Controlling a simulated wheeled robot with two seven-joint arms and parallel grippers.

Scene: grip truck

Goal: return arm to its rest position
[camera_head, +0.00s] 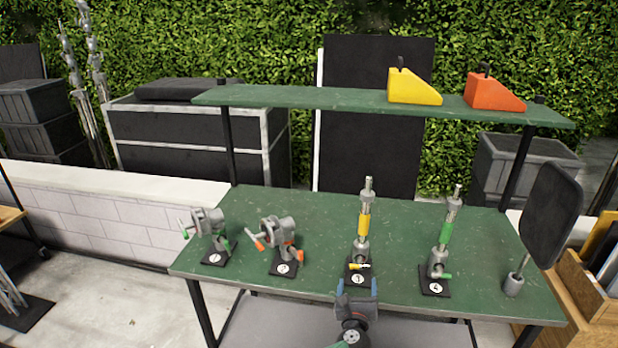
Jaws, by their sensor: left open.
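My left gripper (356,288) comes in from the bottom centre over the front edge of the green table (320,220). Its two blue-tipped fingers are apart and nothing shows between them but the black numbered base of the yellow-banded stand behind. That stand (364,222) is upright, with a small yellow handle low on it. I cannot tell how far the fingers are from the base. My right gripper is not in view.
On the table are a green-banded stand (446,235), a clamp with green handles (210,228), a clamp with orange handles (277,238) and a black panel (552,207) at right. The upper shelf (300,97) holds a yellow wedge (412,88) and an orange wedge (492,93).

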